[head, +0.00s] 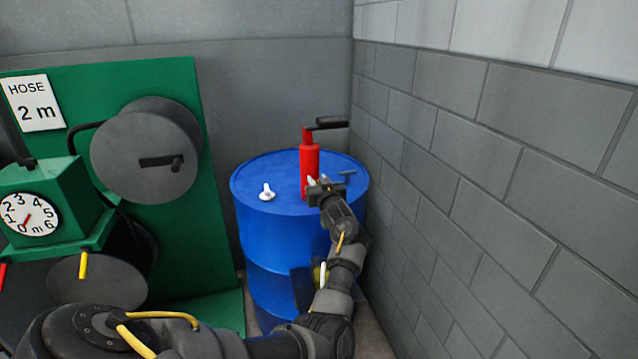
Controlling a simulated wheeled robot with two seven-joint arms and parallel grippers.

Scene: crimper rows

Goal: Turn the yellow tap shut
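A yellow lever-like piece (83,265) hangs straight down under the front edge of the green meter box (60,200) at the left; it looks like the yellow tap. My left gripper (320,182) is far to its right, over the blue drum (265,235), close in front of the foot of the red hand pump (310,165). Its fingers are small here; I cannot tell whether they are open, or whether they touch the pump. My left arm crosses the bottom of the view and rises in front of the drum. My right gripper is not in view.
A red piece (3,274) hangs left of the yellow one. A grey reel with a crank (148,150) is on the green panel (110,80). A white fitting (267,192) and a dark T-shaped piece (346,174) are on the drum top. A block wall (500,150) closes the right side.

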